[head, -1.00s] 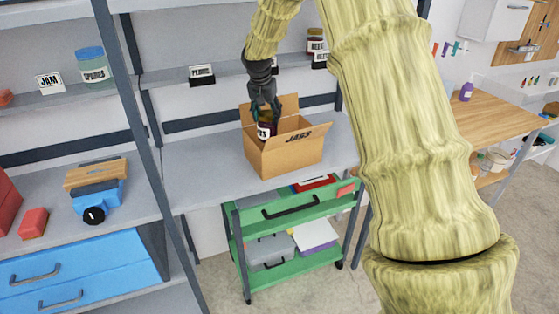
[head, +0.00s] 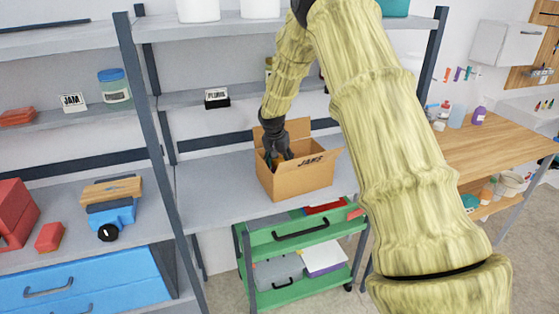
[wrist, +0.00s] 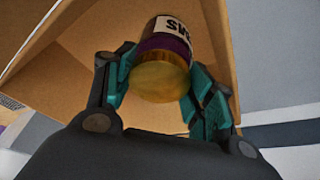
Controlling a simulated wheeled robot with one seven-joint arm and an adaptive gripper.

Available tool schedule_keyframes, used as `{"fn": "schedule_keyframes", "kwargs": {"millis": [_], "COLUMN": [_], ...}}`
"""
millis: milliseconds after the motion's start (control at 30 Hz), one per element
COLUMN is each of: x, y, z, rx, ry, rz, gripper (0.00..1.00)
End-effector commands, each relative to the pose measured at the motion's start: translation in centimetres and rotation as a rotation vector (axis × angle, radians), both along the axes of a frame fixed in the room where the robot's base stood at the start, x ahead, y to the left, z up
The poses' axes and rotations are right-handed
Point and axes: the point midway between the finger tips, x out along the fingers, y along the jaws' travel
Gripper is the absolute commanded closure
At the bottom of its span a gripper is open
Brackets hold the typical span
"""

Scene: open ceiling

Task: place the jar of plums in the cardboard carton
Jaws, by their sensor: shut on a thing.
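The jar of plums (wrist: 170,45) has a gold lid, dark purple contents and a white label, only partly readable. My gripper (wrist: 165,85) is shut on it, one teal finger on each side, in the wrist view. In the head view my gripper (head: 276,160) reaches down into the open cardboard carton (head: 302,180), marked "JARS". The jar is hidden there behind the carton's front wall. The carton's brown inner wall (wrist: 75,55) surrounds the jar in the wrist view. I cannot tell whether the jar touches the carton's bottom.
The carton stands on a grey shelf (head: 215,192) with its flaps open. A "PLUMS" sign (head: 217,98) stands on the shelf above. A green cart (head: 300,232) is below. My arm covers much of the right side. The shelf left of the carton is clear.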

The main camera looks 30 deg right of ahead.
Motion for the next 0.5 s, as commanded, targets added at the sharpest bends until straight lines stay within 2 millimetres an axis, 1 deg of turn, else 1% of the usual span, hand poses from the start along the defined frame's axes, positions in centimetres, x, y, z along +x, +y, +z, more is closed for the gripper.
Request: {"fn": "schedule_keyframes", "kwargs": {"millis": [300,333,367,500], "x": [0.07,0.02,0.02,0.02], "y": [-0.01,0.01,0.01,0.01], "z": [-0.18,-0.23,-0.2,-0.2], "rx": [-0.001,0.0,0.0,0.0], "ry": [-0.002,-0.001,-0.001,-0.001], "rz": [0.0,0.0,0.0,0.0], "gripper": [1.0,0.43,0.37,0.37]}}
